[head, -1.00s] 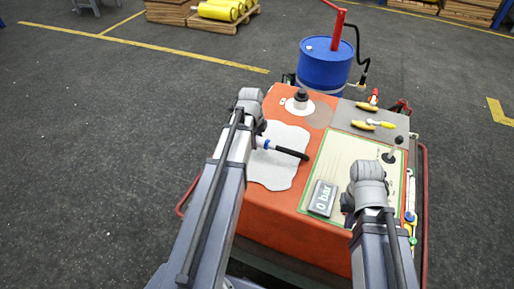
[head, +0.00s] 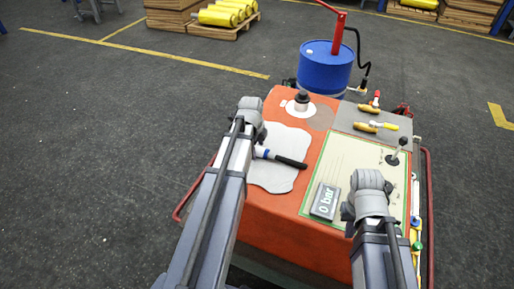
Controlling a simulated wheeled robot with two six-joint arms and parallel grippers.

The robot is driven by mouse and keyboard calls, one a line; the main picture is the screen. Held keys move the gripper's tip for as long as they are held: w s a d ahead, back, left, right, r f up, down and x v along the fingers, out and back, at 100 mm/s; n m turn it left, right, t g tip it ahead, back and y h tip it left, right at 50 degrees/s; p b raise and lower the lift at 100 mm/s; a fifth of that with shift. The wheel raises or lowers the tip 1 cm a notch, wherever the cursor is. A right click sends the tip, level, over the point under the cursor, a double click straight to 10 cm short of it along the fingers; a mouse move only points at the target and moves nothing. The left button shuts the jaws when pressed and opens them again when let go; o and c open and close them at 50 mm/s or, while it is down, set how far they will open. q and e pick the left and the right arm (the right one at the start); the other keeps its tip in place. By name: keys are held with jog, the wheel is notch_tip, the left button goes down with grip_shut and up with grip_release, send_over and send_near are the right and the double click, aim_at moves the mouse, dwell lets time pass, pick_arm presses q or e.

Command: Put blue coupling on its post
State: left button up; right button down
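A short black piece with a blue collar and a whitish part, which looks like the blue coupling (head: 265,154), is over the pale patch on the orange cart top. Its left end is next to my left gripper (head: 259,139); my wrist hides the fingers and any contact. A dark upright post (head: 301,99) on a white round base stands at the back of the cart top; I cannot tell whether it is the coupling's post. My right gripper (head: 349,212) is by the front right panel, its fingers mostly hidden behind my wrist.
A pressure display (head: 325,201) reading "0 bar" lies on the light panel (head: 343,165), with a lever (head: 397,151) at its right. Yellow-handled tools (head: 368,127) lie on the grey mat (head: 347,118). A blue drum (head: 326,69) stands behind the cart.

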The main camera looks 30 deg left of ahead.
jog(key=shift+r, duration=0.1)
pick_arm(q)
jog(key=p+v, duration=1.2)
jog(key=shift+r, duration=0.2)
pick_arm(e)
notch_tip(320, 180, up, 12)
pick_arm(q)
jog(key=s+d+n+g, duration=0.1)
jog(key=s+d+n, duration=0.3)
jog(key=d, duration=0.4)
jog(key=s+d+n, duration=0.4)
jog(key=s+d, duration=0.1)
jog(key=d, duration=0.4)
jog(key=s+d+n+g+y, duration=0.1)
jog(key=s+d+n, duration=0.3)
jog(key=d, duration=0.4)
jog(key=shift+s+d+f+n+g, duration=0.25)
jog(key=shift+s+d+n+g, duration=0.05)
jog(key=shift+s+d, duration=0.15)
jog(key=shift+s+d+n, duration=0.3)
jog(key=shift+s+n, duration=0.1)
jog(key=shift+w, duration=0.1)
